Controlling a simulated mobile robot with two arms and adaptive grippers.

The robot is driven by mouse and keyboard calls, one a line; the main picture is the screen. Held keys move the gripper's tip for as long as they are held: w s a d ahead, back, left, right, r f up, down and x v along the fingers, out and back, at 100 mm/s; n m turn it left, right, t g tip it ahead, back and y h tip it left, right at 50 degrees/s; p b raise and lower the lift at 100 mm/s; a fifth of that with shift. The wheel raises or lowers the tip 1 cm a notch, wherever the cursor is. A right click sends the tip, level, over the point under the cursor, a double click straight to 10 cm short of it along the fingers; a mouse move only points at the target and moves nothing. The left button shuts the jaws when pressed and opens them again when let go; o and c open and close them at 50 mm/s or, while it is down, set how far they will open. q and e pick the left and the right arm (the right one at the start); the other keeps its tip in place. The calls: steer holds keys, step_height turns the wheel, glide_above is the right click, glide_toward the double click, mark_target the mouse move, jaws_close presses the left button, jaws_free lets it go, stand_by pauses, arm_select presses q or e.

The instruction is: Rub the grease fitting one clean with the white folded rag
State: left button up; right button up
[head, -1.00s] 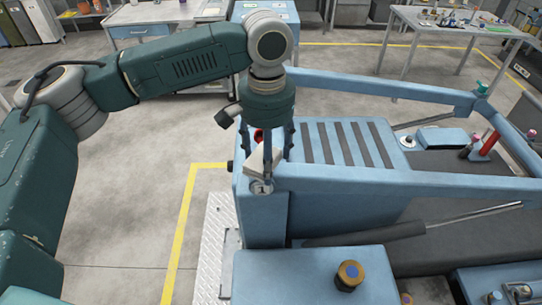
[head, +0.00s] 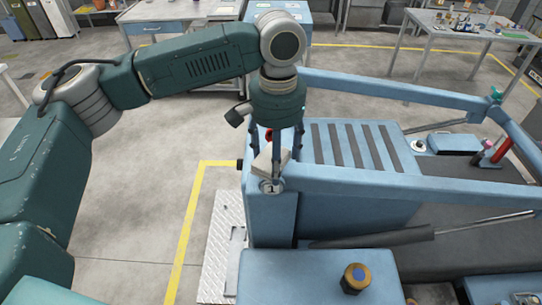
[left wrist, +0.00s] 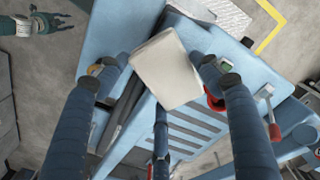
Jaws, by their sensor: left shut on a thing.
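My left gripper (head: 276,160) points down over the near left corner of the blue machine and is shut on the white folded rag (head: 268,163). In the left wrist view the rag (left wrist: 167,70) sits pale and square between the fingertips. The rag is just above a round label marked 1 (head: 270,186) on the corner of the blue frame. The grease fitting one itself cannot be made out; the rag and fingers cover the spot above the label. I cannot tell whether the rag touches it.
A blue frame rail (head: 400,183) runs right from the corner. A black and silver strut (head: 430,234) lies nearer me. A gold-rimmed cap with a blue centre (head: 355,276) stands on the front blue block. A red handle (head: 500,150) rises at right. Open floor (head: 130,215) lies left.

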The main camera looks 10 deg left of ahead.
arm_select(q)
steer(key=shift+w+d, duration=0.15)
steer(key=shift+d, duration=0.6)
steer(key=shift+a, duration=0.25)
steer(key=shift+s+a, duration=0.25)
steer(key=shift+a, duration=0.8)
steer(key=shift+d, duration=0.25)
steer(key=shift+w+d, duration=0.25)
steer(key=shift+d, duration=0.75)
steer(key=shift+a, duration=0.15)
steer(key=shift+s+a, duration=0.1)
steer(key=shift+a, duration=0.45)
